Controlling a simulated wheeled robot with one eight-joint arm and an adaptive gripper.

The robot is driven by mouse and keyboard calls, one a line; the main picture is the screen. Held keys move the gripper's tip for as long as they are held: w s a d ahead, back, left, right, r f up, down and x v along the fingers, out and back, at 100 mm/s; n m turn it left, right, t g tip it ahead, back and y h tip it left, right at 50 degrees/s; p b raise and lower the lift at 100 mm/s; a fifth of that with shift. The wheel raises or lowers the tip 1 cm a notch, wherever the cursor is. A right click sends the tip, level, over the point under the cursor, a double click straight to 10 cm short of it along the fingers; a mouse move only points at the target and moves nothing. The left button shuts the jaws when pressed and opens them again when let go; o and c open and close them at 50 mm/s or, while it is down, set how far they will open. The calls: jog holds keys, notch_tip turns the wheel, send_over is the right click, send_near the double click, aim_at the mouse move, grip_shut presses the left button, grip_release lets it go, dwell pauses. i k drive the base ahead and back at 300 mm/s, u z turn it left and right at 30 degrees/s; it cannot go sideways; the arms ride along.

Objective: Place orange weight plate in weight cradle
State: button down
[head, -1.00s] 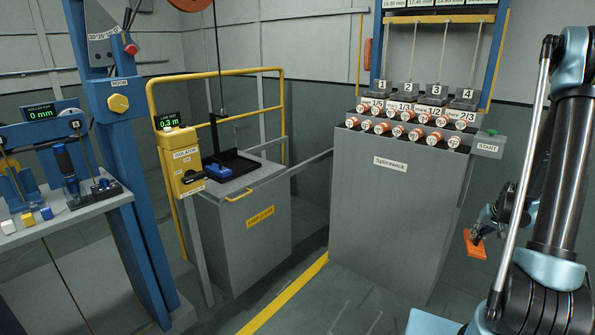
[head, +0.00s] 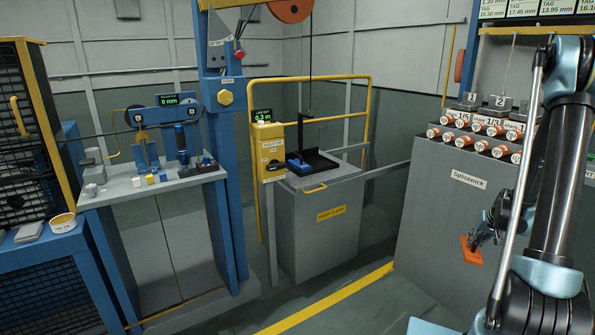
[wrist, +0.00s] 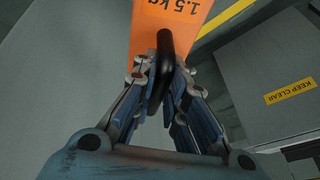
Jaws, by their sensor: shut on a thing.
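The orange weight plate (head: 471,250) is in my gripper, low at the right of the head view, in front of the grey Splicerack cabinet. In the wrist view the plate (wrist: 165,25) reads 1.5 kg and has a black loop handle (wrist: 162,70). My gripper (wrist: 163,85) is shut on that handle. In the head view my gripper (head: 478,237) is small and partly dark. A black tray (head: 322,162), apparently the weight cradle, is on the KEEP CLEAR cabinet (head: 320,235) under a hanging line. A blue block (head: 297,162) is at its left side. The plate is well apart from it.
A yellow rail (head: 310,79) stands around the tray cabinet, with a yellow isolator box (head: 270,150) at its left. The Splicerack cabinet (head: 450,220) stands at right. A grey workbench (head: 150,184) is at left. Floor with a yellow stripe (head: 340,295) lies open between.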

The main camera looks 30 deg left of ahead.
aim_at(318, 162)
jog(key=u, duration=0.85)
